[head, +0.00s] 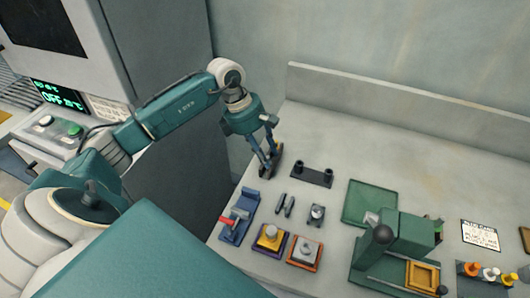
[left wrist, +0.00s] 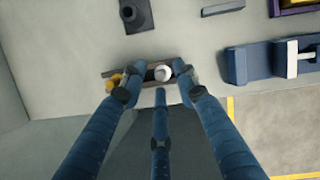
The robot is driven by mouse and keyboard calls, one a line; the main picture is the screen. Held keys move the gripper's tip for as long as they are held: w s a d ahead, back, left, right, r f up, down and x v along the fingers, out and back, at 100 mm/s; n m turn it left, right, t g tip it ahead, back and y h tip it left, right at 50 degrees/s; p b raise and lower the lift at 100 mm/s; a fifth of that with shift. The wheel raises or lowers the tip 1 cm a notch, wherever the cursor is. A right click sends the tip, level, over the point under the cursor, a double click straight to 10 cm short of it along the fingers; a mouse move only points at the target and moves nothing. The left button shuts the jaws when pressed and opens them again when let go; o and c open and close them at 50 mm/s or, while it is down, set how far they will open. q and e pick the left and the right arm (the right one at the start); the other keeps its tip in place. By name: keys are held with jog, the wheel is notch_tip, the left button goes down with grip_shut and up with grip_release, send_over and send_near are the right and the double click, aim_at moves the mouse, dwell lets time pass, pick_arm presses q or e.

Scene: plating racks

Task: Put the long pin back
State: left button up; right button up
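My left gripper (head: 267,168) points down at the back left of the bench, its fingertips beside a small dark holder (head: 276,163). In the left wrist view, the left gripper's fingers (left wrist: 160,72) stand apart over this brown holder (left wrist: 112,72). A round white piece (left wrist: 163,73) shows between the fingertips, with a gap on either side. A yellow piece (left wrist: 115,81) is at the holder's left end. I cannot tell which of these, if any, is the long pin. My right gripper is out of view.
A black two-post rack (head: 312,176) stands just right of the gripper. A blue fixture (head: 239,217), yellow and orange blocks, a green press (head: 395,240) and a green tray (head: 368,203) are farther right or nearer. A low back wall (head: 400,100) bounds the bench.

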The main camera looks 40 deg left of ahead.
pick_arm(q)
jog(key=b+v, duration=0.3)
jog(key=v, duration=0.9)
jog(key=shift+r+b, duration=0.25)
jog(key=shift+b, duration=0.1)
